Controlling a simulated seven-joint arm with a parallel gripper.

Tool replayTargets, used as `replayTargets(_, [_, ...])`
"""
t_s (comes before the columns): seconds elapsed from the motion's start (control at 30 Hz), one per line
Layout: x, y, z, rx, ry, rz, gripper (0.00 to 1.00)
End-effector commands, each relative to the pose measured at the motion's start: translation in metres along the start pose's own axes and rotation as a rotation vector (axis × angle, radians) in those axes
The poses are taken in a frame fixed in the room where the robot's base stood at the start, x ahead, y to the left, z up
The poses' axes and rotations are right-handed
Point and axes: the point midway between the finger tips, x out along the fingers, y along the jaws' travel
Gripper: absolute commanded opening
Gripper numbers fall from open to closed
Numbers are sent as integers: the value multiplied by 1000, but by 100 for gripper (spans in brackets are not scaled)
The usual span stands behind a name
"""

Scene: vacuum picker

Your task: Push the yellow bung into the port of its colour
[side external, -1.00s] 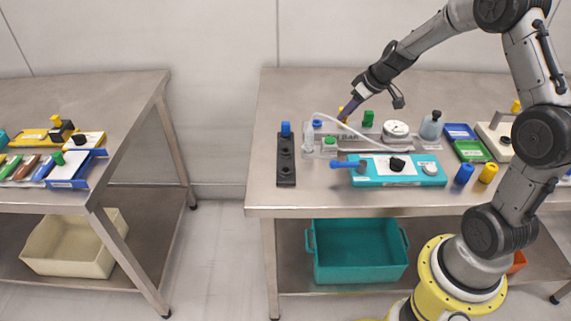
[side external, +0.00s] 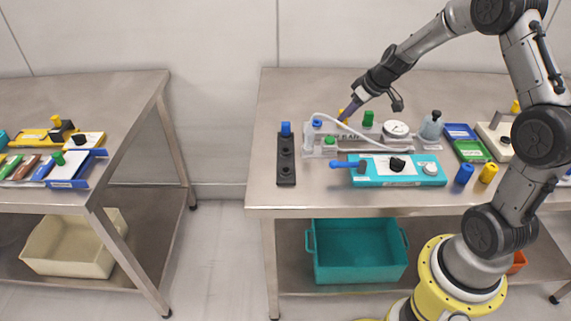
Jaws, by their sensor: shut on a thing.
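My gripper (side external: 345,116) reaches down from the upper right to the back of the clear manifold block on the right-hand table. It is shut on the yellow bung (side external: 341,113), of which only a small yellow part shows by the fingertips. The clear block (side external: 310,139) carries a blue bung (side external: 317,123) at its left, a green bung (side external: 368,118) behind and another green piece (side external: 330,140) in front. Whether the yellow bung is inside a port cannot be told; the fingers and the white tube hide that spot.
A white tube (side external: 350,128) arches over the block close to my gripper. A white round gauge (side external: 396,129) stands to the right, with a bottle (side external: 431,127) beyond. A teal unit (side external: 430,176) lies in front and a black rack (side external: 286,172) at left. The table's back is clear.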

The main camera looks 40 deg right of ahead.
Motion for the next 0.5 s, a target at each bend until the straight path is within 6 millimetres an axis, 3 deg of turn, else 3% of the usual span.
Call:
replayTargets(0.13, [2, 0, 1, 0, 0, 0, 0])
replayTargets(0.17, [2, 0, 1, 0, 0, 1, 41])
replayTargets(0.33, [2, 0, 1, 0, 0, 0, 72])
replayTargets(0.5, [2, 0, 1, 0, 0, 0, 72])
